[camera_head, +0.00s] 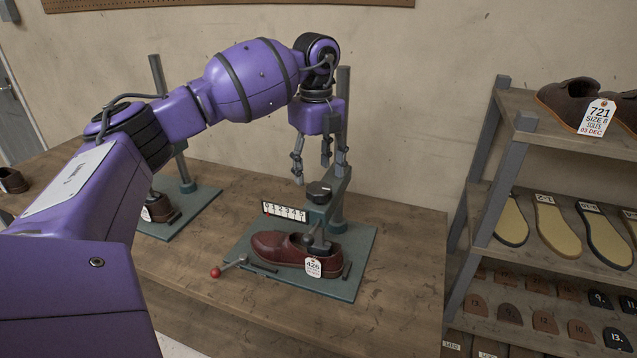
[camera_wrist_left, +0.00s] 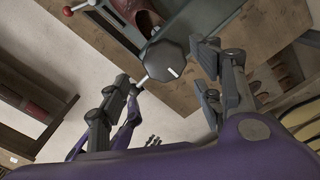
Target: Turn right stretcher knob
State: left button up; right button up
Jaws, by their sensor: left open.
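The right stretcher (camera_head: 352,277) stands on the bench with a dark red shoe (camera_head: 278,246) on it, tagged 426. Its dark round knob (camera_head: 319,190) tops the machine's arm, beside a white numbered scale (camera_head: 284,211). My left gripper (camera_head: 318,170) is open and points down, its fingertips close above the knob. In the left wrist view the faceted knob (camera_wrist_left: 166,61), with a white mark, shows between the spread fingers of the left gripper (camera_wrist_left: 167,78). I cannot tell whether they touch it.
A red-balled lever (camera_head: 216,272) sticks out at the stretcher's front left. Another stretcher (camera_head: 190,208) with a brown shoe stands to the left, partly behind my arm. A shelf rack (camera_head: 487,170) with shoes and soles stands at right. The bench front is clear.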

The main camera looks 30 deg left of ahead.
aim_at(318, 188)
pick_arm(q)
notch_tip(318, 188, down, 4)
jog(key=shift+w+r, duration=0.1)
jog(key=shift+r, duration=0.05)
jog(key=shift+d+f, duration=0.1)
jog(key=shift+f, duration=0.25)
pick_arm(e)
jog(key=shift+w+r, duration=0.25)
jog(key=shift+w, duration=0.25)
jog(key=shift+d, duration=0.1)
pick_arm(q)
jog(key=c, duration=1.1)
pick_arm(e)
jog(key=shift+s, duration=0.1)
